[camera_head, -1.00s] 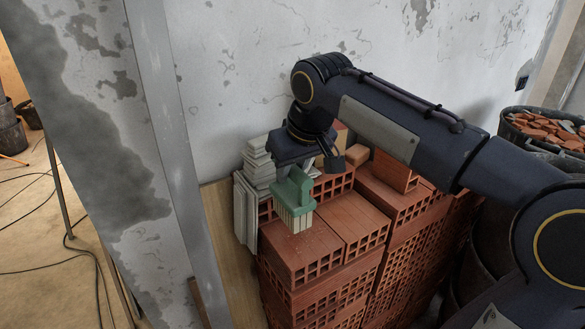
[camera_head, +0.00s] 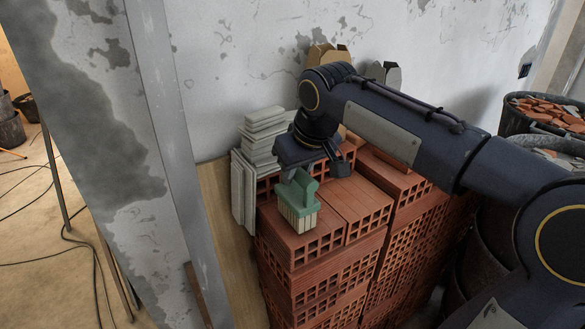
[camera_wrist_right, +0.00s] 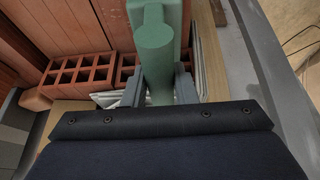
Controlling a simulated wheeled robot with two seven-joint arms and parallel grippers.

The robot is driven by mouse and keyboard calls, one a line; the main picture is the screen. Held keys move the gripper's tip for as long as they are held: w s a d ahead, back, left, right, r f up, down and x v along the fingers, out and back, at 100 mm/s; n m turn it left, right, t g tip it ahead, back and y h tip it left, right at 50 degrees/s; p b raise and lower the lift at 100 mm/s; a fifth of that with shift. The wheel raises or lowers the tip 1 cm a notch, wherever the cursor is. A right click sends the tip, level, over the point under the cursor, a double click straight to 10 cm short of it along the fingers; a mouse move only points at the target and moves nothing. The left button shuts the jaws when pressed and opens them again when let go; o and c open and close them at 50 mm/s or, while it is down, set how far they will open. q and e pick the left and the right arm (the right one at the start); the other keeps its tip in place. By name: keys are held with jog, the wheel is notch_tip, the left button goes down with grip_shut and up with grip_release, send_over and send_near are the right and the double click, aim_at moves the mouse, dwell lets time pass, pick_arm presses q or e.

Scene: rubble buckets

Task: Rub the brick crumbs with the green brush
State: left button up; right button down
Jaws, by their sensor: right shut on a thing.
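The green brush (camera_head: 301,190) is upright, with its pale bristles (camera_head: 298,219) down at the front left of the top of the red brick stack (camera_head: 347,208). I cannot tell whether the bristles touch the bricks. My right gripper (camera_wrist_right: 160,88) is shut on the brush's green handle (camera_wrist_right: 153,45). Brick crumbs cannot be made out on the brick top; the brush and arm hide part of it. My left gripper is not in view.
Pale tiles (camera_head: 262,135) are stacked beside the bricks at the back left, against the wall (camera_head: 240,60). A bucket of red rubble (camera_head: 548,110) stands at the right. Tan box-like shapes (camera_head: 322,55) show above my arm. Bare board (camera_head: 215,195) lies left of the stack.

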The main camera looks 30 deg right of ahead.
jog(key=d+p, duration=0.1)
jog(key=d, duration=0.6)
jog(key=shift+w+d+r, duration=0.2)
jog(key=shift+w+d, duration=0.1)
jog(key=shift+f+b, duration=0.35)
jog(key=shift+f, duration=0.4)
dwell(0.5)
jog(key=shift+r, duration=0.1)
jog(key=shift+s+a+f, duration=0.15)
jog(key=shift+a, duration=1)
jog(key=shift+s+a+f, duration=0.15)
jog(key=shift+a, duration=1)
